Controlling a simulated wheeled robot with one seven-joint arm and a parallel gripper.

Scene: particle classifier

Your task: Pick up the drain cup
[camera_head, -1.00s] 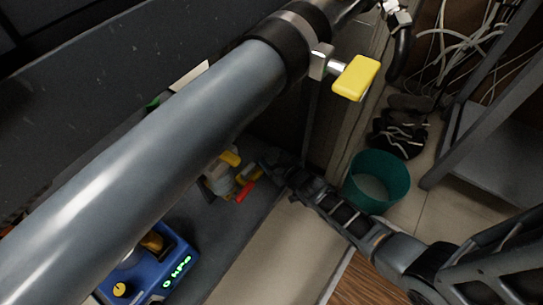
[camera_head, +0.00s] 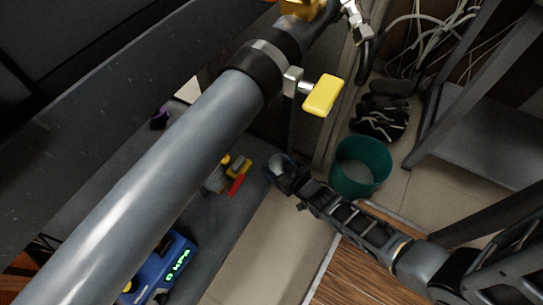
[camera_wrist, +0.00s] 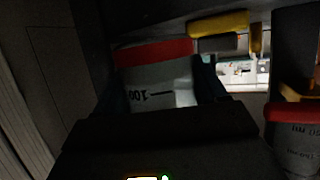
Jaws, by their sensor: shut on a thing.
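A pale cup (camera_wrist: 160,88) with a red band and an upside-down "100" mark is in the wrist view. It sits between the two dark fingers of my gripper (camera_wrist: 160,95), which is shut on it. In the head view my gripper (camera_head: 277,165) is low beside the dark pit wall, next to a pale part with red and yellow pieces (camera_head: 236,174). I cannot make out the held cup clearly there. A second pale cup (camera_wrist: 297,145) with a red rim and print stands to the right in the wrist view.
A large grey pipe (camera_head: 150,185) with a yellow-handled valve (camera_head: 323,95) crosses above. A blue gauge box (camera_head: 165,268) is lower left. A teal bucket (camera_head: 360,167) stands on the floor right.

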